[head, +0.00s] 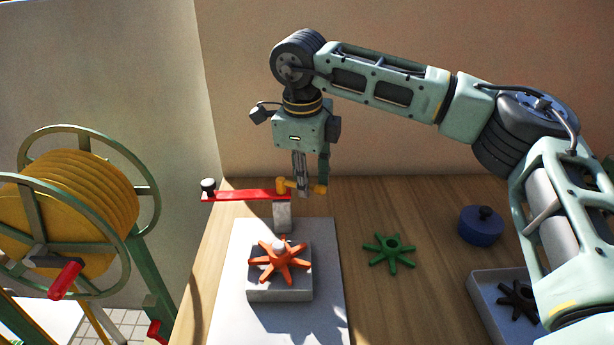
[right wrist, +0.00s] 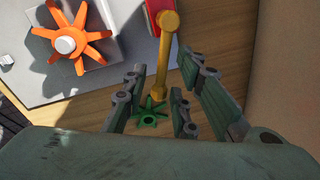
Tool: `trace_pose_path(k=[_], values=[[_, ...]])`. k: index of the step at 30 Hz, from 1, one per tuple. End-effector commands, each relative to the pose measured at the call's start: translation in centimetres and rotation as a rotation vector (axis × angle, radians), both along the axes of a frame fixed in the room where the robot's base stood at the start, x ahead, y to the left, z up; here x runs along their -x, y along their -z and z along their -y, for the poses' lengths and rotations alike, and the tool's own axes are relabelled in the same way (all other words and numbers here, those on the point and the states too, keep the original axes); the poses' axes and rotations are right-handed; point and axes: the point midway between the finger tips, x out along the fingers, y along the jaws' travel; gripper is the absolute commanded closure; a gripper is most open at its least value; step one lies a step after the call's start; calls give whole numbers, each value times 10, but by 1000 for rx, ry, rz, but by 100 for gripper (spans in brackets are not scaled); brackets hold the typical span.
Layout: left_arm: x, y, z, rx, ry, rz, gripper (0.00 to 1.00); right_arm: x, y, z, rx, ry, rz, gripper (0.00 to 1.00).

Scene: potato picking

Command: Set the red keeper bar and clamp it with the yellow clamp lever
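The red keeper bar (head: 245,195) lies level across the top of a grey post (head: 282,217). A black knob (head: 208,185) stands at its left end. The yellow clamp lever (head: 284,185) is at the bar's right end and points right, towards my right gripper (head: 311,188). In the right wrist view, the lever (right wrist: 162,65) stretches from the red bar (right wrist: 153,10) into the space between the spread fingers of my right gripper (right wrist: 166,80). Those fingers are open; I cannot tell whether any touches the lever. My left gripper is not in view.
An orange star wheel (head: 278,262) sits on a grey block (head: 279,291) on a pale plate (head: 232,310). A green star wheel (head: 389,254), blue lidded pot (head: 480,227) and grey tray (head: 484,299) with a black star wheel are on the right. A yellow reel (head: 80,200) stands left.

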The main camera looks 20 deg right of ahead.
Motion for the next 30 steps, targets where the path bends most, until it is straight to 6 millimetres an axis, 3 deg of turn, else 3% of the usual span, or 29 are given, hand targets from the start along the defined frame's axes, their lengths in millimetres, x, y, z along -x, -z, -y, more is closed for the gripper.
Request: trace_pose_path(k=[6, 15, 30], values=[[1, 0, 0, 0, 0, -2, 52, 0, 1, 0, 1, 0, 1, 74], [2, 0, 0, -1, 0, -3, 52, 0, 0, 0, 0, -1, -1, 100], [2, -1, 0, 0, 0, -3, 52, 1, 1, -2, -2, -5, -6, 100]])
